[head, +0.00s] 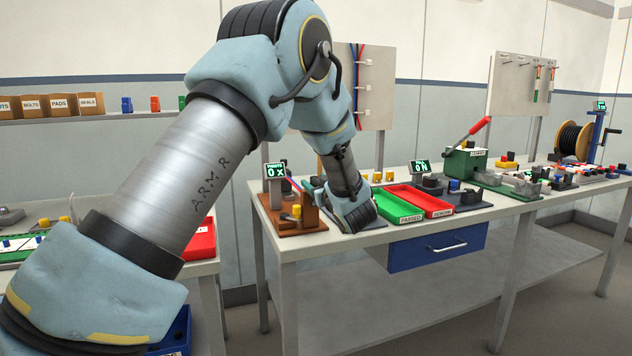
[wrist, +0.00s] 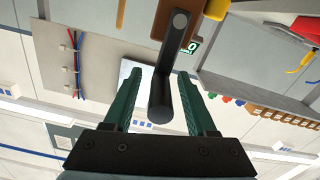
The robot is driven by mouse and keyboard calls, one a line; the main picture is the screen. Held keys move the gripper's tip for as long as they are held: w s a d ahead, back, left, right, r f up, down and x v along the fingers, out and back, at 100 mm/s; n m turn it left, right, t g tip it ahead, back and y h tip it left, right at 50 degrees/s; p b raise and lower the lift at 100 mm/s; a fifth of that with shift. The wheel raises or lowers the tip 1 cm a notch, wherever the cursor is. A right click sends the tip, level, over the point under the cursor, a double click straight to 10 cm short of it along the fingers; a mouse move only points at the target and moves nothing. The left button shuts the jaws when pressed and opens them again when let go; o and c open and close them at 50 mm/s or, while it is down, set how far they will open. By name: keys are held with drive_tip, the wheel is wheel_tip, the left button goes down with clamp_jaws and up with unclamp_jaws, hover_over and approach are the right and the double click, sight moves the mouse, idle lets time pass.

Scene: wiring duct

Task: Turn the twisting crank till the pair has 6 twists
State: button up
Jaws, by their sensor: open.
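The twisting crank (wrist: 172,58) is a dark arm with a round grip (wrist: 160,112) at its end. In the wrist view the grip lies between the two green fingers of my gripper (wrist: 159,76), with gaps on both sides. My gripper is open. In the head view the twisting stand (head: 306,212) has a brown base at the near left end of the bench, and its small display (head: 275,171) reads 0 X. My wrist hides the crank there. Red and blue wires show beside the display, but their twist is too small to tell.
A green tray (head: 391,212) and a red tray (head: 432,213) sit right of my wrist. A second display (head: 421,167) and a green box with a red lever (head: 466,161) stand farther along the bench (head: 480,215). A blue drawer (head: 436,252) hangs below.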

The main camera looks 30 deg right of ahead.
clamp_jaws()
idle(0.5)
idle(0.9)
